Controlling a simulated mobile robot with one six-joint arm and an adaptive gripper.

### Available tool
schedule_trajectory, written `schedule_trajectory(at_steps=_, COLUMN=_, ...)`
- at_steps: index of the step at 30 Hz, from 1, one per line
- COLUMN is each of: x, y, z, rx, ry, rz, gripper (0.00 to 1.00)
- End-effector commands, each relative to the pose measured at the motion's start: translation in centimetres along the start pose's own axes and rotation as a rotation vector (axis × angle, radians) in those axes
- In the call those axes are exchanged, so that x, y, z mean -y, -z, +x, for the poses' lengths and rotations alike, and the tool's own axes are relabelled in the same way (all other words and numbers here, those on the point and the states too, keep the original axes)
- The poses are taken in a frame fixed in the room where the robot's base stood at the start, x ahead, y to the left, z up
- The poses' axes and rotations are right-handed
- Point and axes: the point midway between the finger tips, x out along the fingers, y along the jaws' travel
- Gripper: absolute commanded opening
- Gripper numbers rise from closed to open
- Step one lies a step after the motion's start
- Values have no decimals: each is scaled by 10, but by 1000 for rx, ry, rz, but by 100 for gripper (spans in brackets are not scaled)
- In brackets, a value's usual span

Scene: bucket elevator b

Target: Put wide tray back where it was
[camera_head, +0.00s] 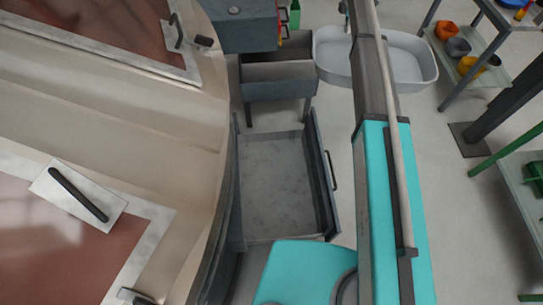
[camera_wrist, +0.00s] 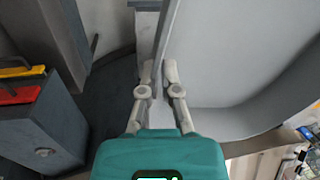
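The wide tray (camera_head: 414,58) is a pale grey, shallow tray with rounded corners. It shows at the top right of the head view, partly behind my arm, and appears held above the floor. In the wrist view its large pale inner face (camera_wrist: 235,60) fills the right side. My gripper (camera_wrist: 159,68) has its two fingers on either side of the tray's wall and appears shut on the rim. The fingertips are not clearly visible in the head view.
An empty open drawer (camera_head: 328,180) is at the centre, beside the large beige machine (camera_head: 130,110) on the left. A shelf with several bowls (camera_head: 458,47) is at upper right. Floor between is clear.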

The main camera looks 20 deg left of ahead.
Motion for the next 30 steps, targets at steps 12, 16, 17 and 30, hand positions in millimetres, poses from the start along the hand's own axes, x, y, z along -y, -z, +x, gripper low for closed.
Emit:
schedule_trajectory(at_steps=12, x=6, y=22, z=59, rx=-22, ry=1, rz=112, gripper=0)
schedule_trajectory(at_steps=16, x=8, y=28, z=75, rx=-28, ry=1, rz=149, gripper=0)
schedule_trajectory(at_steps=17, x=9, y=30, z=79, rx=-30, ry=1, rz=157, gripper=0)
schedule_trajectory(at_steps=30, x=16, y=52, z=134, rx=-53, ry=1, rz=277, gripper=0)
